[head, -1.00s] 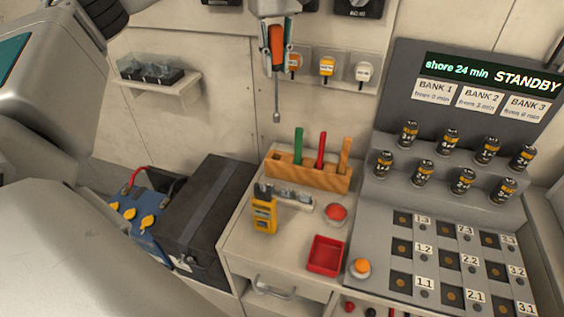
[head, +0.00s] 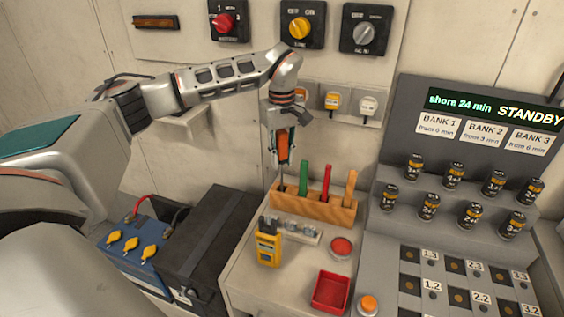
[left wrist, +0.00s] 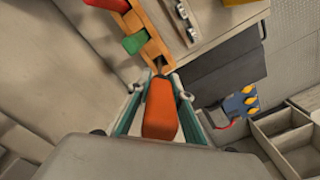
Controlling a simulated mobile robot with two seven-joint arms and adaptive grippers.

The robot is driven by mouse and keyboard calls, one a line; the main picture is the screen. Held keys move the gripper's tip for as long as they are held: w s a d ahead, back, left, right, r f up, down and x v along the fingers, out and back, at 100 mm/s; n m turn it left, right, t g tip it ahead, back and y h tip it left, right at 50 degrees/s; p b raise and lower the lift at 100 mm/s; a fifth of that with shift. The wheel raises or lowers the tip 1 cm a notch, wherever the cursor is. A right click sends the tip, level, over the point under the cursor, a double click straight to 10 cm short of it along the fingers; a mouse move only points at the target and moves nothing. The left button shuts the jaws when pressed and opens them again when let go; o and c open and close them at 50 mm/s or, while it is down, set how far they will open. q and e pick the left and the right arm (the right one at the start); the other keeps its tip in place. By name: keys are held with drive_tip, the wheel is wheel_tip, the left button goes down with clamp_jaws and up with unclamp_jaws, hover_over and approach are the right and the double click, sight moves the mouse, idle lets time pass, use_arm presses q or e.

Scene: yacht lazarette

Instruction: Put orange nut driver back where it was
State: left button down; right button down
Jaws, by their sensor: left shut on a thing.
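My left gripper (head: 282,150) is shut on the orange nut driver (head: 283,146), which hangs upright with its thin shaft pointing down. The shaft reaches the left end of the wooden rack (head: 318,209); I cannot tell whether its tip is in a hole or just above it. The rack also holds green, red and tan-handled tools to the right. In the left wrist view the orange handle (left wrist: 160,108) sits between the two fingers, with the wooden rack (left wrist: 155,46) beyond it. My right gripper is not in view.
On the bench in front of the rack are a yellow meter (head: 268,248), a metal strip of sockets (head: 290,230), a red button (head: 341,247) and a red tray (head: 330,292). A sloped console (head: 455,110) stands to the right. Batteries sit at lower left.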

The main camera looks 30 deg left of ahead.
sight(282, 131)
use_arm(q)
drive_tip(key=shift+w+f, duration=0.1)
drive_tip(key=shift+f, duration=0.85)
drive_tip(key=c, duration=2)
unclamp_jaws()
drive_tip(key=shift+o, duration=0.9)
wheel_tip(282, 131, up, 11)
drive_tip(key=shift+r, duration=0.6)
